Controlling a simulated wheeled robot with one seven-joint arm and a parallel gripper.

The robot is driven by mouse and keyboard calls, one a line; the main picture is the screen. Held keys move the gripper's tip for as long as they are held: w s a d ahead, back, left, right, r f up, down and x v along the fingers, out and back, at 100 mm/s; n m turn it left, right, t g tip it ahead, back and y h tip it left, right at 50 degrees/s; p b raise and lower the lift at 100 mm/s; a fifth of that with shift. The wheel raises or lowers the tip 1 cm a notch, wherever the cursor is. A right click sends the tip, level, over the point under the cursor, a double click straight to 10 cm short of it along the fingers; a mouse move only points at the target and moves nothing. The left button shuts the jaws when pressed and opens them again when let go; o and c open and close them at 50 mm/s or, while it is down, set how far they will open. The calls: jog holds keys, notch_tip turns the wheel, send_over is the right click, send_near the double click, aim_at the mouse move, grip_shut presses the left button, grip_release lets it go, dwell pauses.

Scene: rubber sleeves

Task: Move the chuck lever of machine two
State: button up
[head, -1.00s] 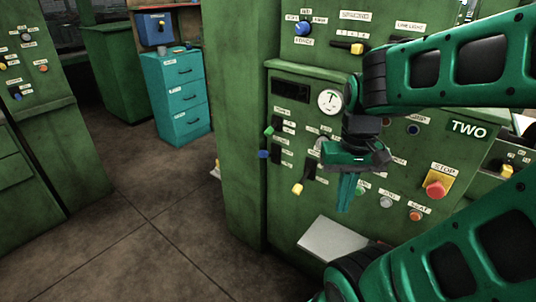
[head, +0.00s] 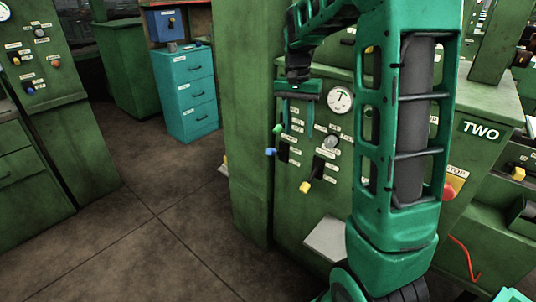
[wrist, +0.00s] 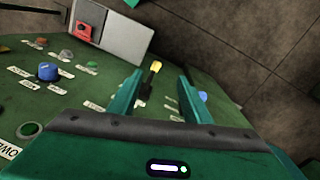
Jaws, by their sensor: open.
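Machine two (head: 480,131) is a green cabinet with a panel of levers, a gauge and buttons. On its left side are a green-tipped lever (head: 277,129), a blue-tipped lever (head: 271,151) and, lower, a yellow-tipped lever (head: 305,187). The labels are too small to read, so I cannot tell which is the chuck lever. My gripper (head: 295,116) is open and empty, in front of the upper left panel, above the yellow lever.
My arm hides much of the panel's right half. A pale tray (head: 325,238) juts out low on the machine. A green pillar (head: 246,120) stands left of the panel. A teal drawer cabinet (head: 187,92) stands farther back. The floor at left is clear.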

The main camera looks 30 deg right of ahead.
jog(key=w+f+m, duration=0.1)
jog(key=w+f, duration=0.3)
jog(key=w, duration=0.7)
jog(key=m, duration=0.1)
send_near(269, 149)
jog(key=shift+w+a+f, duration=0.1)
jog(key=shift+w+f, duration=0.05)
jog(key=shift+f, duration=0.1)
jog(key=f, duration=0.3)
jog(key=s+f, duration=0.1)
jog(key=f, duration=0.6)
jog(key=shift+s+d+f, duration=0.15)
jog(key=shift+d+f, duration=0.15)
jog(key=shift+f, duration=0.05)
grip_shut()
